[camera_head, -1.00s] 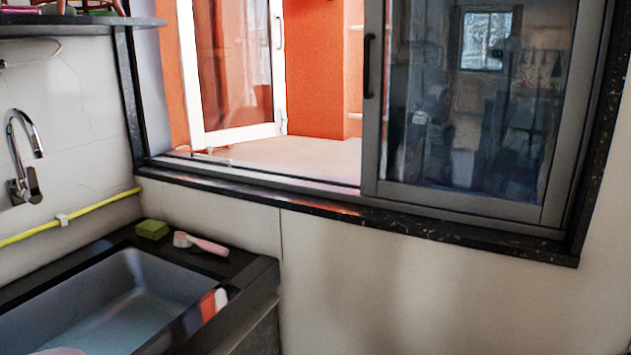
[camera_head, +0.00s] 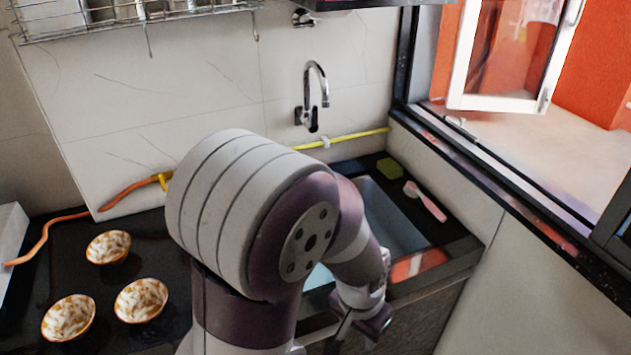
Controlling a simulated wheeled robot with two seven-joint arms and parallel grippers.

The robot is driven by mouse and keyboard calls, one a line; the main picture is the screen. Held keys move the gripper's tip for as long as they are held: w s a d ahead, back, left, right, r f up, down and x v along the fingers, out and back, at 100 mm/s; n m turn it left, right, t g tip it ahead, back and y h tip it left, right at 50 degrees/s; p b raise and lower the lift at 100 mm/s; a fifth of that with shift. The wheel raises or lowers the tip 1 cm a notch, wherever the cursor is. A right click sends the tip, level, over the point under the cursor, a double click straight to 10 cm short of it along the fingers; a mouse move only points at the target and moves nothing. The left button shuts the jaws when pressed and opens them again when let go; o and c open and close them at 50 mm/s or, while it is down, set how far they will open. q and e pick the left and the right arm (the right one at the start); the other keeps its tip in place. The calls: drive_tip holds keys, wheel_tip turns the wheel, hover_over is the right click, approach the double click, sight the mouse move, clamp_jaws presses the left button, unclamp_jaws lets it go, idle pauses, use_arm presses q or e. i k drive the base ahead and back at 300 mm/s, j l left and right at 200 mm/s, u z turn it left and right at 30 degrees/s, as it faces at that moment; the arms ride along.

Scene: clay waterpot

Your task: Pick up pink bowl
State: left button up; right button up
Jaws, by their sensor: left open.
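I see no clearly pink bowl in the head view. Three bowls with an orange-and-white pattern sit on the dark counter at the lower left: a far one (camera_head: 108,247), a near left one (camera_head: 69,317) and a near right one (camera_head: 141,300). My left arm covers the middle of the view and hides part of the counter and sink. My left gripper (camera_head: 358,330) is low in the view, in front of the sink's front edge, open and well to the right of the bowls. My right gripper is out of view.
The sink (camera_head: 392,215) is partly behind my arm. A green sponge (camera_head: 389,168) and a pink-handled brush (camera_head: 426,202) lie at its right rim. The faucet (camera_head: 314,95) is on the wall. An orange hose (camera_head: 45,235) runs along the counter's back left. A wire rack (camera_head: 130,15) hangs above.

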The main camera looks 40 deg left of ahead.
sight(71, 318)
drive_tip(key=u, duration=3.2)
drive_tip(key=j+z, duration=0.1)
drive_tip(key=z, duration=0.35)
drive_tip(key=i+j+z, duration=0.1)
drive_tip(key=z, duration=0.3)
drive_tip(key=j+z, duration=0.15)
drive_tip(key=z, duration=0.3)
drive_tip(key=j+z, duration=0.15)
drive_tip(key=z, duration=0.3)
drive_tip(key=j+z, duration=0.1)
drive_tip(key=z, duration=0.35)
drive_tip(key=k+j+z, duration=0.1)
drive_tip(key=j, duration=0.35)
drive_tip(key=k+j+z, duration=0.15)
drive_tip(key=j, duration=0.25)
drive_tip(key=j+z, duration=0.1)
drive_tip(key=j, duration=0.35)
drive_tip(key=k+j+z, duration=0.1)
drive_tip(key=j, duration=0.25)
drive_tip(key=k+j+z, duration=0.1)
drive_tip(key=k+j, duration=0.15)
drive_tip(key=j, duration=0.15)
